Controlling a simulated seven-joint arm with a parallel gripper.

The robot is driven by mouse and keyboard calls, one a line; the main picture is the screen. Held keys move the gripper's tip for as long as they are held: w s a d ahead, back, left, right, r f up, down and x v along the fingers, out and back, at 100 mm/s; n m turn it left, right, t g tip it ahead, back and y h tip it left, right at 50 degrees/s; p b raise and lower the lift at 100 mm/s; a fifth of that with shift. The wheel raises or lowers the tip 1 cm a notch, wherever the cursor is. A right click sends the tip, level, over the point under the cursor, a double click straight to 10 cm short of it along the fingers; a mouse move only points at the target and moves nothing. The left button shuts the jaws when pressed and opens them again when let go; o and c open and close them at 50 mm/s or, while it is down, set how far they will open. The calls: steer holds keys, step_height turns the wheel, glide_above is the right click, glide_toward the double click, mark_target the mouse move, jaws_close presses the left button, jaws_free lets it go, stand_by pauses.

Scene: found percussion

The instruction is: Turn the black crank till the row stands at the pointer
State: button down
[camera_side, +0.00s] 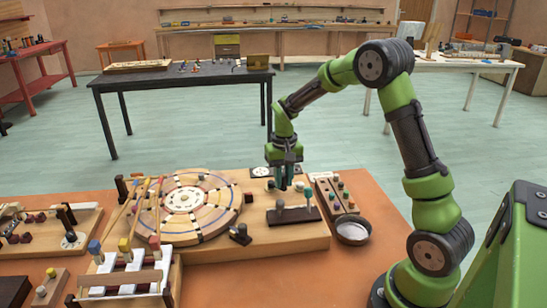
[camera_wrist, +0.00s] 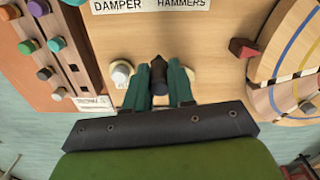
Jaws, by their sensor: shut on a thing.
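My gripper (camera_side: 284,180) is over the far right part of the wooden board. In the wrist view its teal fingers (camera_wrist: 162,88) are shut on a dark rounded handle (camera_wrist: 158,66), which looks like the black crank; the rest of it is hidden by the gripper. The round wheel (camera_side: 185,201) lies flat left of my gripper, with coloured rings and dark and white marks on it. Its edge shows at the right of the wrist view (camera_wrist: 285,62). A dark red wedge (camera_wrist: 243,48), apparently the pointer, stands beside the wheel's rim, also in the side view (camera_side: 249,197). I cannot tell which row faces it.
A white knob (camera_wrist: 120,73) stands close beside my fingers. A rack of coloured pegs (camera_wrist: 45,60) is beyond it. A dark bar with upright pegs (camera_side: 293,214) and a bowl (camera_side: 352,231) are nearby. Coloured sticks (camera_side: 145,205) cross the wheel's left side.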

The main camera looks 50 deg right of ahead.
steer(key=shift+w+d+n, duration=0.1)
steer(key=shift+d+n, duration=0.25)
steer(key=shift+n, duration=0.45)
steer(key=shift+d+n, duration=0.35)
steer(key=shift+n, duration=0.45)
steer(key=c, duration=1)
jaws_free()
steer(key=shift+o, duration=0.2)
step_height(320, 180, up, 17)
